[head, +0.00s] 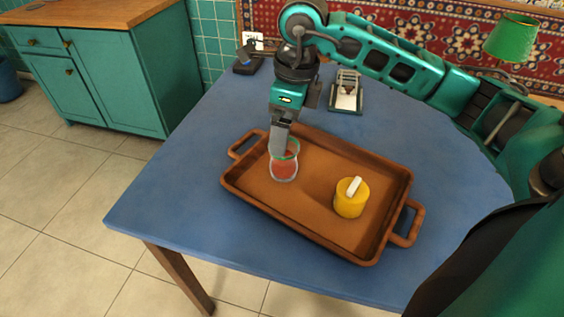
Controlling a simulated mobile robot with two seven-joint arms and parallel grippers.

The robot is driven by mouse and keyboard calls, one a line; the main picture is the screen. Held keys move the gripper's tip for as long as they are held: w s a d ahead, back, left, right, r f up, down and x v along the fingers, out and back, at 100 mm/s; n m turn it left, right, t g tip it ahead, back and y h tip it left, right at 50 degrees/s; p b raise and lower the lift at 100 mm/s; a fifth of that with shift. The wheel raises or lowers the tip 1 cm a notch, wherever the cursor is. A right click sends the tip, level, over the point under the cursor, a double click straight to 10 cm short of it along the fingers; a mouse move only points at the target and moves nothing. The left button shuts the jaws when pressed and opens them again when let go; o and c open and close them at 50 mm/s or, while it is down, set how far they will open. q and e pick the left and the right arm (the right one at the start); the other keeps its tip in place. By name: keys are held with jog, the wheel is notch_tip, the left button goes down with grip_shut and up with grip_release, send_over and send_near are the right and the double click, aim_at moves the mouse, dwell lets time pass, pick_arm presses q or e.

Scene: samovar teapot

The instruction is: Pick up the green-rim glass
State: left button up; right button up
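The green-rim glass (285,170) stands upright in the left part of the brown tray (310,222), with a reddish content inside. My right gripper (281,150) comes down over it from above, its grey fingers pointing down at the rim and overlapping it in the picture. Only the side of the fingers shows, so I cannot tell whether they are open or shut, or touching the glass. My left gripper is not in view.
A yellow pot (350,200) with a white piece on top stands in the tray's right part. A metal-and-white item (346,92) and a dark box (248,65) stand at the back of the blue table (165,180). A green lamp (511,38) is at the back right. The table's left side is clear.

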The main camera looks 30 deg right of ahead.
notch_tip(320, 180, down, 3)
jog(key=shift+w+a+r, duration=0.1)
jog(key=shift+w, duration=0.05)
notch_tip(320, 180, down, 5)
jog(key=shift+a+f+b, duration=0.1)
jog(key=shift+f+b, duration=0.05)
jog(key=shift+b, duration=0.55)
jog(key=c, duration=1.2)
jog(key=shift+r, duration=0.25)
jog(key=shift+r+p, duration=0.3)
jog(key=shift+r, duration=0.85)
notch_tip(320, 180, up, 17)
jog(key=p, duration=0.3)
jog(key=shift+r, duration=0.1)
